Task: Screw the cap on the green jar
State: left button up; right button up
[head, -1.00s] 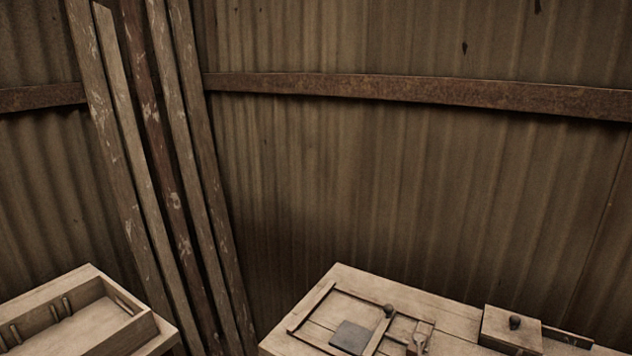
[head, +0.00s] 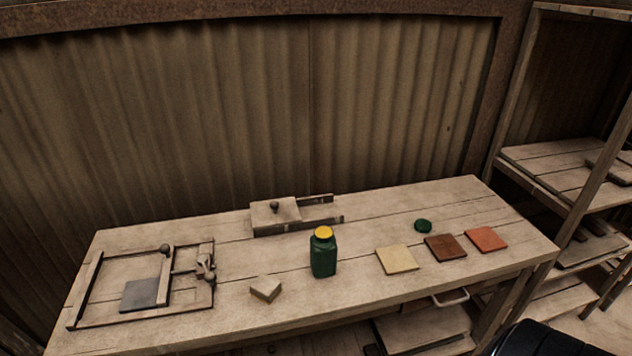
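The green jar (head: 323,256) stands upright near the middle of the wooden workbench (head: 190,335). Its top shows a round yellow face; I cannot tell whether this is contents or a lid. A small round green cap (head: 423,225) lies on the bench to the right of the jar, behind the tiles and apart from them. Neither of my grippers is in view.
A wooden press frame with a grey plate (head: 146,294) is at the left. A small wood block (head: 265,289) lies left of the jar. A knobbed box (head: 276,213) stands behind. Cream (head: 397,260), brown (head: 445,248) and orange (head: 486,239) tiles lie right. Shelving (head: 541,165) stands at far right.

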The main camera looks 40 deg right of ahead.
aim_at(323, 245)
jog(key=z, duration=1.25)
